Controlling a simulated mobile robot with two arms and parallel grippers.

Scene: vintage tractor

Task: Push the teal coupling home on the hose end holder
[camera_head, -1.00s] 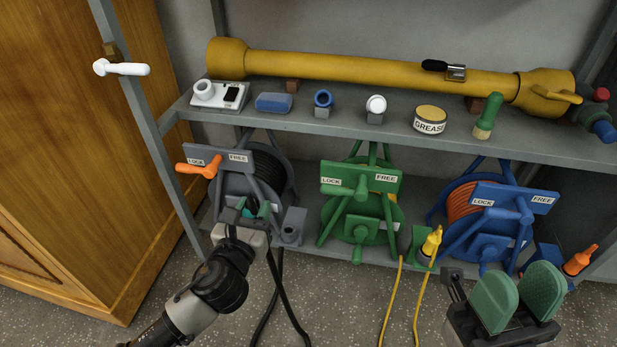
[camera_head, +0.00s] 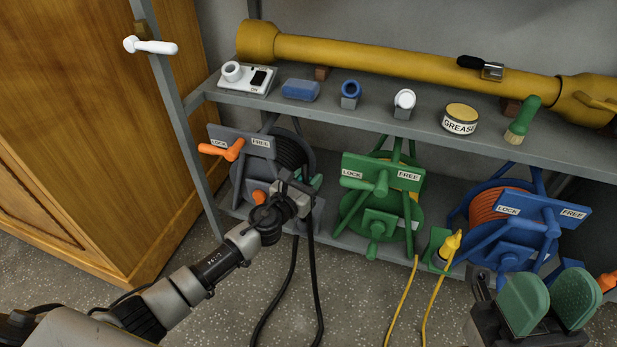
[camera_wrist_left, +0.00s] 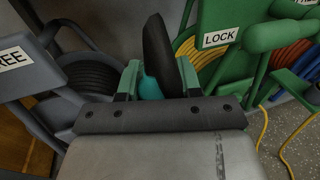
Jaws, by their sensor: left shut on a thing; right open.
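The teal coupling (camera_wrist_left: 150,88) is between the green-padded fingers of my left gripper (camera_wrist_left: 158,82) in the left wrist view, with a black hose piece rising from it. In the head view my left gripper (camera_head: 301,186) is shut on it beside the grey reel (camera_head: 279,160); the coupling is mostly hidden there. The black hose hangs from the gripper to the floor. The grey hose end holder (camera_head: 319,213) shows partly behind the gripper and hose; I cannot tell whether the coupling touches it. My right gripper (camera_head: 549,301) is open and empty at the lower right.
The green reel (camera_head: 383,190) and blue reel (camera_head: 512,222) stand to the right. A yellow nozzle (camera_head: 450,246) sits in a green holder. The shelf above (camera_head: 420,133) carries a grease tin (camera_head: 460,119) and small items. A wooden cabinet stands left.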

